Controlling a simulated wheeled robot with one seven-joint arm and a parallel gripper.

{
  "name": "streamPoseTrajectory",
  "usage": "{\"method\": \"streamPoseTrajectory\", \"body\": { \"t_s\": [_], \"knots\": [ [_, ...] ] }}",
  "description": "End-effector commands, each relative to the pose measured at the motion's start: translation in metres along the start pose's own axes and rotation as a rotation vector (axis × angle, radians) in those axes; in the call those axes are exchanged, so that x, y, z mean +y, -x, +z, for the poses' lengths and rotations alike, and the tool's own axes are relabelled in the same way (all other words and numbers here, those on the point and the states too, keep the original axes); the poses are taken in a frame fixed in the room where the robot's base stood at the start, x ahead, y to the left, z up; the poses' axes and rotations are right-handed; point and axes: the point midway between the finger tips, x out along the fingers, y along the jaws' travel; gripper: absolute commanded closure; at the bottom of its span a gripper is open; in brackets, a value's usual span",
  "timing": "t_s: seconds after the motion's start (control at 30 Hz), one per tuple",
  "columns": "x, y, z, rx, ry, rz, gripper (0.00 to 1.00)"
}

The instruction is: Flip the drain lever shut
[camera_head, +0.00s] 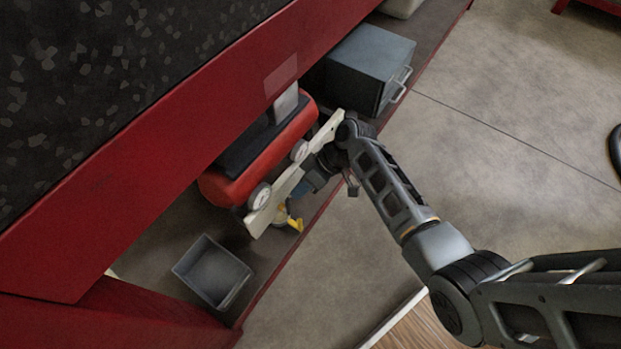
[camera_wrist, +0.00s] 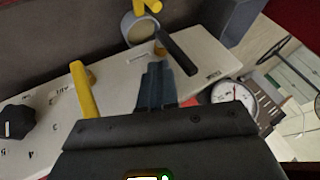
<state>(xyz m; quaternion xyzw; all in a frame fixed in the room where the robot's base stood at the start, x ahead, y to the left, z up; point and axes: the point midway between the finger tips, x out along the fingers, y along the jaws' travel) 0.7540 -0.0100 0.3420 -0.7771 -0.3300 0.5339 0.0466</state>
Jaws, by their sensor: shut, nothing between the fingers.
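A cream panel (camera_head: 272,203) fronts a red compressor tank (camera_head: 240,175) on the low shelf. In the wrist view the panel (camera_wrist: 112,100) carries a yellow lever (camera_wrist: 85,92) on the left and a black lever (camera_wrist: 177,52) on a brass stem. A yellow handle (camera_wrist: 147,6) shows at the top edge by a round grey part. The head view shows a yellow lever (camera_head: 296,224) at the panel's lower end. The panel labels are too small to tell which is the drain lever. My gripper (camera_wrist: 157,84) is shut and empty, between the yellow and black levers; contact is unclear.
A gauge (camera_wrist: 235,97) lies right of my gripper, and a black knob (camera_wrist: 17,122) lies at far left. A grey bin (camera_head: 212,270) and a grey-blue box (camera_head: 365,65) stand on the shelf either side. Red beams overhang the shelf; the floor in front is open.

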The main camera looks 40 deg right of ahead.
Motion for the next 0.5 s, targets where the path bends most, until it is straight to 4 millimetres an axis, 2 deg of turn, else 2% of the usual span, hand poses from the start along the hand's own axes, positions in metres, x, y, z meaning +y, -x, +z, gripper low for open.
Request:
{"method": "streamPoseTrajectory", "body": {
  "t_s": [0.17, 0.5],
  "knots": [
    [-0.0088, -0.0045, 0.0004, 0.0, 0.0, 0.0, 1.0],
    [-0.0097, -0.0046, 0.0, 0.0, 0.0, 0.0, 1.0]
  ]
}}
